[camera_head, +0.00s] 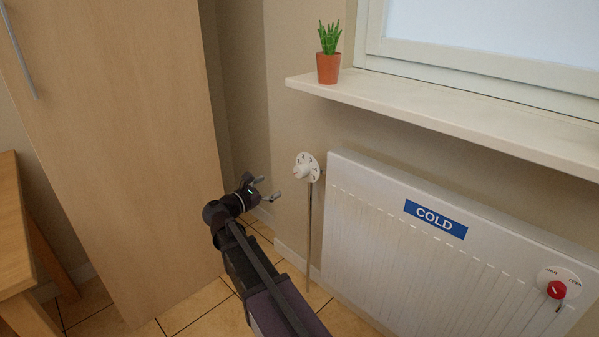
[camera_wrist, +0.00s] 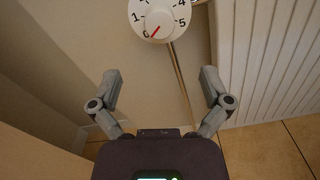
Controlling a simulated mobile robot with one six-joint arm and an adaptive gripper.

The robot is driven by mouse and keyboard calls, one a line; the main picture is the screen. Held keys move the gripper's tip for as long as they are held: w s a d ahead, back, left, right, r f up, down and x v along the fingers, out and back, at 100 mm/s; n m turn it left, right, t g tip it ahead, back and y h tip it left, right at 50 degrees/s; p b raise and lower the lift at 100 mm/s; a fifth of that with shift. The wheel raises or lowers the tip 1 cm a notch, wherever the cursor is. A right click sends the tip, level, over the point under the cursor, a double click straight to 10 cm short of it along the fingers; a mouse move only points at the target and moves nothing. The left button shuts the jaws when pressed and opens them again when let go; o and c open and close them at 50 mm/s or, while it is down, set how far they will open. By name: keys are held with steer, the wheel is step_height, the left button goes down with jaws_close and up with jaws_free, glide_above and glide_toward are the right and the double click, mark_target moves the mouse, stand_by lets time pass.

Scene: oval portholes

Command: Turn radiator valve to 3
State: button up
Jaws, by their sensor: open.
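The radiator valve (camera_head: 306,168) is a white round dial with a knob, on top of a thin vertical pipe left of the radiator. In the wrist view its dial (camera_wrist: 160,15) is cut off by the top edge; the figures 1, 4 and 5 show. A red mark points down-left, at a figure that looks like 0. My gripper (camera_head: 268,188) is open and empty, left of and a little below the valve. In the wrist view my gripper's two fingers (camera_wrist: 160,85) are spread wide below the dial, apart from it.
The white radiator (camera_head: 390,215) with a blue COLD sign (camera_head: 436,219) stands right of the valve. A red knob (camera_head: 556,290) is at its right end. A sill (camera_head: 440,110) with a potted plant (camera_head: 329,66) juts out above. A wooden cabinet (camera_head: 120,150) stands left.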

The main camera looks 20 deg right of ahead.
mark_target(298, 172)
steer(key=x, duration=1.3)
steer(key=shift+d, duration=0.2)
